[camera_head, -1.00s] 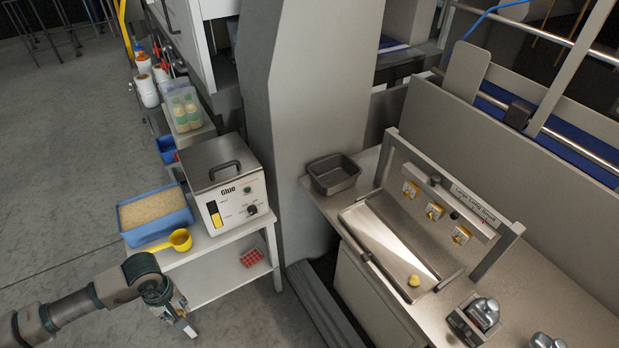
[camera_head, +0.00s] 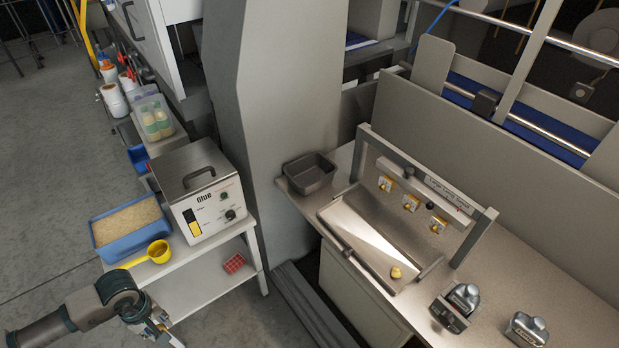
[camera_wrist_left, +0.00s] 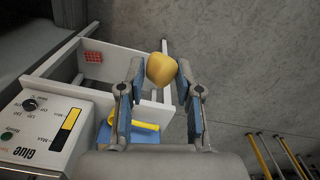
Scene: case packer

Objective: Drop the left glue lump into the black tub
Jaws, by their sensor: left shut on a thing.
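My left gripper (camera_wrist_left: 163,85) is shut on a yellow glue lump (camera_wrist_left: 161,69), held between its fingertips in the left wrist view. In the head view my left gripper (camera_head: 165,334) is at the lower left, beside the glue table, and the held lump cannot be made out there. The black tub (camera_head: 295,182), a dark open rectangular box, stands on the far left corner of the grey bench, well away from the gripper. Another yellow lump (camera_head: 397,272) lies at the near end of the metal chute.
The glue machine (camera_head: 199,195), blue bin of granules (camera_head: 110,258) and yellow scoop (camera_head: 158,252) are on the white table (camera_head: 196,258). A grey pillar (camera_head: 262,110) stands between table and bench.

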